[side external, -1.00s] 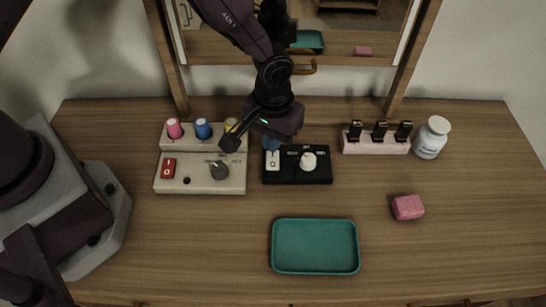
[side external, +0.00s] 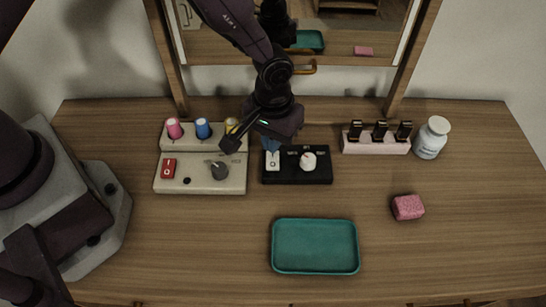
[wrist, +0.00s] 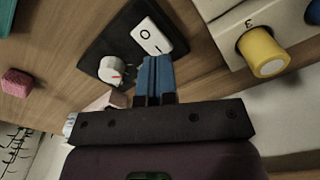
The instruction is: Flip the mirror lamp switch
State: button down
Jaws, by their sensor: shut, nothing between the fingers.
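A black panel (side external: 318,176) lies on the table with a white rocker switch (side external: 273,161) at its left end and a white knob (side external: 308,161) beside it. The frames do not show a readable lamp label. My gripper (side external: 271,147) is shut and empty, its blue fingertips pointing down at the far end of the white rocker. In the wrist view the closed fingertips (wrist: 155,62) overlap the edge of the white rocker (wrist: 151,36), which bears an O mark. I cannot tell whether they touch.
A pink rack (side external: 376,146) and white bottle (side external: 431,138) stand right. A teal tray (side external: 315,271) and pink block (side external: 408,207) lie in front. A mirror rises behind.

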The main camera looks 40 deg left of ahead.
jog(key=shift+f, duration=1.15)
dwell(0.4)
jog(key=shift+r, duration=3.55)
jog(key=shift+s+m, duration=0.1)
jog(key=shift+m, duration=0.2)
jog(key=s+a+r+t, duration=0.2)
jog(key=s+a+r, duration=0.3)
jog(key=r, duration=0.3)
jog(key=s+a+r+m+t, duration=0.1)
jog(key=s+a+r, duration=0.5)
jog(key=r, duration=0.2)
jog(key=s+a+r+m+t, duration=0.1)
jog(key=s+a+r+t, duration=0.1)
jog(key=s+a+r, duration=0.4)
notch_tip(320, 180, up, 3)
jog(key=shift+s+a+t, duration=0.2)
jog(key=shift+a+t, duration=0.05)
jog(key=shift+t, duration=0.05)
